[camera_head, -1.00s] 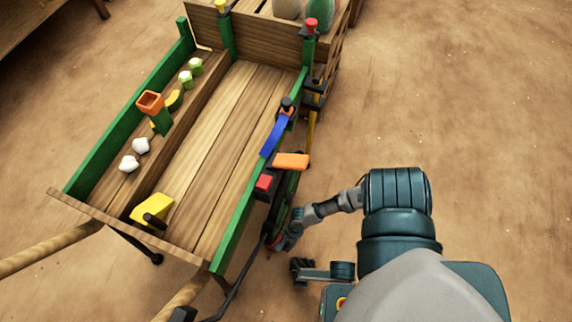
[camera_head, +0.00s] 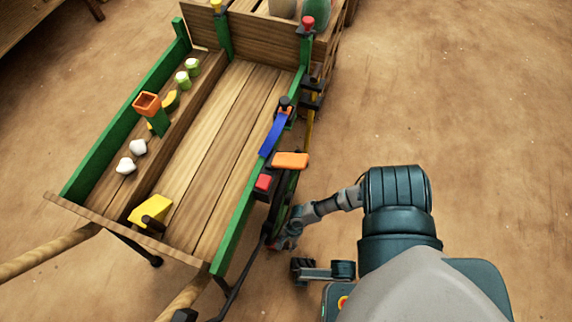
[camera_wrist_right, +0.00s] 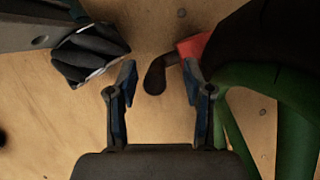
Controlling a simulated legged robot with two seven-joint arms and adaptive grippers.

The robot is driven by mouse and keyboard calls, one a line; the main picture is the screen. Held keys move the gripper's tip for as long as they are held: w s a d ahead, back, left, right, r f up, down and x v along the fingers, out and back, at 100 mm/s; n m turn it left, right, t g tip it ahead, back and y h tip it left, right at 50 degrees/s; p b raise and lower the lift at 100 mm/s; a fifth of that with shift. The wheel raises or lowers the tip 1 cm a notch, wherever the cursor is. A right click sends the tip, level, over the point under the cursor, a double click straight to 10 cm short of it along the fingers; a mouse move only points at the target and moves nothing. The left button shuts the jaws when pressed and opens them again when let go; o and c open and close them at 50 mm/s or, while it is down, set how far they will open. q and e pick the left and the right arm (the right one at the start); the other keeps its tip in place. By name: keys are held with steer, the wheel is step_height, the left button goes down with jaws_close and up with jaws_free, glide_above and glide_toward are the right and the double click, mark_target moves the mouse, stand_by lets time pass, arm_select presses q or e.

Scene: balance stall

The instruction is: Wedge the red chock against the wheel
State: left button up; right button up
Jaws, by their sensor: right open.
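The red chock (camera_wrist_right: 192,46) lies on the ground in the right wrist view, partly hidden behind my right fingertip and the wheel. A dark rounded handle-like piece (camera_wrist_right: 155,76) shows at its left, between my fingers. The wheel (camera_wrist_right: 262,76) has a dark tyre and green spokes and stands right beside the chock; whether they touch is hidden. In the head view the wheel (camera_head: 288,187) is seen steeply from above at the cart's right side. My right gripper (camera_wrist_right: 159,80) is open and empty, low beside the wheel; it also shows in the head view (camera_head: 276,244). My left gripper is not in view.
The wooden cart (camera_head: 210,130) has green rails. An orange block (camera_head: 290,160), a red block (camera_head: 263,182) and a blue lever (camera_head: 273,135) are along its right side. Bare ground lies open to the right.

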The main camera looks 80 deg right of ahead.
steer(key=v, duration=1.2)
